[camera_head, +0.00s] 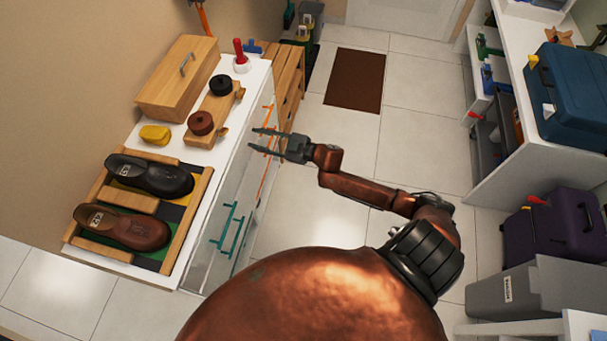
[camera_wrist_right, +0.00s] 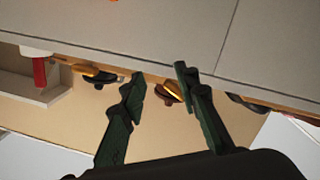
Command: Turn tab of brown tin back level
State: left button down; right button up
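The brown tin (camera_head: 201,123) sits on a wooden board (camera_head: 213,106) on the white cabinet top. A small light-wood piece (camera_head: 222,133) sticks out beside it, on the gripper's side; I cannot tell its exact tilt. My right gripper (camera_head: 254,139) is open and empty, to the right of the brown tin and apart from it, past the cabinet's edge. In the right wrist view the open fingers (camera_wrist_right: 158,78) show, with what looks like the brown tin (camera_wrist_right: 170,93) beyond them; its tab is not clear there. My left gripper is not in view.
A black tin (camera_head: 221,85) sits on the same board. A wooden box (camera_head: 178,78), yellow sponge-like piece (camera_head: 155,135) and red-handled item (camera_head: 240,56) stand nearby. A black shoe (camera_head: 150,176) and brown shoe (camera_head: 122,227) lie in front.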

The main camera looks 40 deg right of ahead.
jog(key=s+d+f+m+g+h, duration=0.1)
jog(key=s+d+f+m+h, duration=0.1)
jog(key=f, duration=0.7)
jog(key=s+d+f+m+h+p, duration=0.1)
jog(key=s+d+f+m+h, duration=0.1)
jog(key=s+d+f, duration=0.2)
jog(key=s+d+f+m+g+h+p, duration=0.1)
jog(key=s+d+f+h, duration=0.2)
jog(key=f, duration=1)
jog(key=shift+d+f+m+g, duration=0.3)
jog(key=shift+d+m, duration=0.1)
jog(key=shift+d, duration=1.3)
